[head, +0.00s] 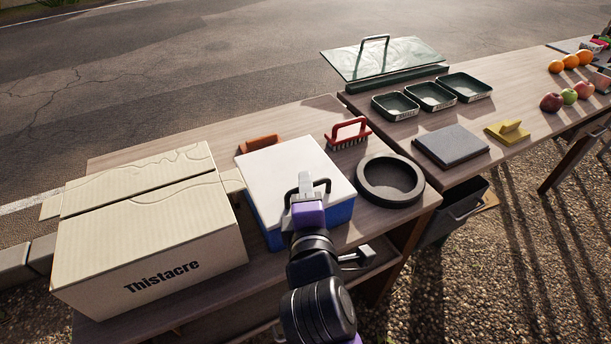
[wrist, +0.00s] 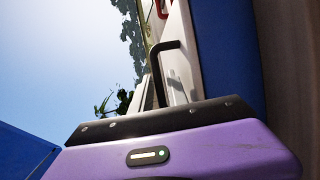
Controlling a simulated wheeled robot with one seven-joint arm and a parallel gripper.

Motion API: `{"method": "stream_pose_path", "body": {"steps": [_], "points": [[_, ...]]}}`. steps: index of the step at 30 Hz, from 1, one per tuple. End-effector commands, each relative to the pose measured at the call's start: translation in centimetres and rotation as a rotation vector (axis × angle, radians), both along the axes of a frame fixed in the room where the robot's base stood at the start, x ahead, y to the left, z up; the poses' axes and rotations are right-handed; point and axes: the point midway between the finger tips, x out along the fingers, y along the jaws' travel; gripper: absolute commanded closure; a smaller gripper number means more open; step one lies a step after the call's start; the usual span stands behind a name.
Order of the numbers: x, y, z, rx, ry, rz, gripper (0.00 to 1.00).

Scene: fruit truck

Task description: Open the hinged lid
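A blue box (head: 341,213) with a flat white lid (head: 277,167) stands on the wooden table. The lid lies down on the box. My gripper (head: 305,188) is over the lid's front right part, at a black bar-like handle (head: 324,182). The wrist view shows a bent black bar (wrist: 164,62) against a white surface, just past my purple gripper body. My fingertips are small and partly hidden, so I cannot tell whether they grip the handle. A clear greenish lid (head: 405,58) with a dark handle is tilted up behind several dark trays.
A cardboard box marked Thistacre (head: 150,240) stands close on the left. A dark round bowl (head: 390,181) and a red brush (head: 347,132) are right of the blue box. An orange-brown object (head: 260,143) lies behind it. A second table (head: 520,125) holds trays and fruit.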

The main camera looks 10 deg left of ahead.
Motion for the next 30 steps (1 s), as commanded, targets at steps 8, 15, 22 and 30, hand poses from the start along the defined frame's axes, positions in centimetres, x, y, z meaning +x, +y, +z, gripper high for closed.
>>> {"method": "stream_pose_path", "body": {"steps": [8, 15, 22, 30], "points": [[3.1, 0.6, -0.5, 0.001, 0.0, 0.0, 0.8], [3.5, 0.6, -0.6, 0.001, 0.0, 0.0, 0.8], [3.5, 0.6, -0.6, 0.002, 0.0, 0.0, 1.0], [3.4, 0.6, -0.6, 0.002, 0.0, 0.0, 1.0]]}}
